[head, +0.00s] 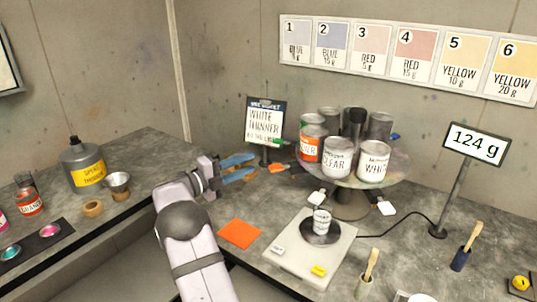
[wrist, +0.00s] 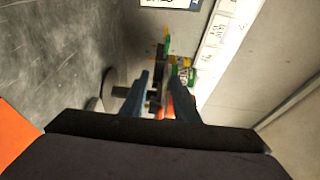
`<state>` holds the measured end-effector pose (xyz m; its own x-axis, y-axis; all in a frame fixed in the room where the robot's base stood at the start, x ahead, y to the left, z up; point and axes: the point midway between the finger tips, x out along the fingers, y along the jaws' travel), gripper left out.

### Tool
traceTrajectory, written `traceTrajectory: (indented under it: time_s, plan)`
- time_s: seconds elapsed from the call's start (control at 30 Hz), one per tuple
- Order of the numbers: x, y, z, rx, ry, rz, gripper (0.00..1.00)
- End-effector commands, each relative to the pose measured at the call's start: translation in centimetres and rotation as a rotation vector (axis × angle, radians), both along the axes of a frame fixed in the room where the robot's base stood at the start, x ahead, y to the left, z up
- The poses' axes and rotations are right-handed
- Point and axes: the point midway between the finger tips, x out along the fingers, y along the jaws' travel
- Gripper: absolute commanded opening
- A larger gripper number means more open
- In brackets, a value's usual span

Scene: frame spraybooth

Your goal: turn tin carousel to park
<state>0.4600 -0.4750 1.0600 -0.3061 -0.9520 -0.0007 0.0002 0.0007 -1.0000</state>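The tin carousel (head: 345,183) is a round grey turntable on a short pedestal, carrying several tins and dark cylinders. Coloured handle tabs stick out around its rim: an orange tab (head: 278,168) on the left, white tabs at the front and a blue one at the back right. My gripper (head: 255,164) is left of the carousel with its blue fingers apart, pointing at the orange tab. In the wrist view, the gripper (wrist: 163,82) has dark and orange parts showing between its fingers; contact cannot be told. I cannot make out a park mark.
A scale (head: 310,250) with a small cup (head: 321,221) stands in front of the carousel. A white thinner sign (head: 265,125) stands behind my gripper. A display reading 124 g (head: 477,144) is at the right. An orange square (head: 239,234) lies on the bench.

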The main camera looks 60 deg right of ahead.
Motion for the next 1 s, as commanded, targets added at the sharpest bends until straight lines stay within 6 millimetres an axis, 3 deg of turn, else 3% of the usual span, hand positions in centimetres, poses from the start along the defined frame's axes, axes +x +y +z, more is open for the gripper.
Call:
traceTrajectory:
  time_s: [0.03,0.1,0.27,0.37,0.7,1.0]
  plan:
    - [0.0,0.0,0.1,0.000,0.001,0.000,0.41]
    - [-0.1,-0.2,0.4,0.003,0.009,0.005,0.56]
    - [-0.5,-1.7,2.6,0.033,0.088,0.042,0.56]
    - [-1.0,-3.3,5.1,0.070,0.196,0.095,0.56]
    - [-4.5,-8.5,13.6,0.255,0.797,0.388,0.56]
    - [-9.0,-8.2,16.8,0.382,1.305,0.672,0.56]
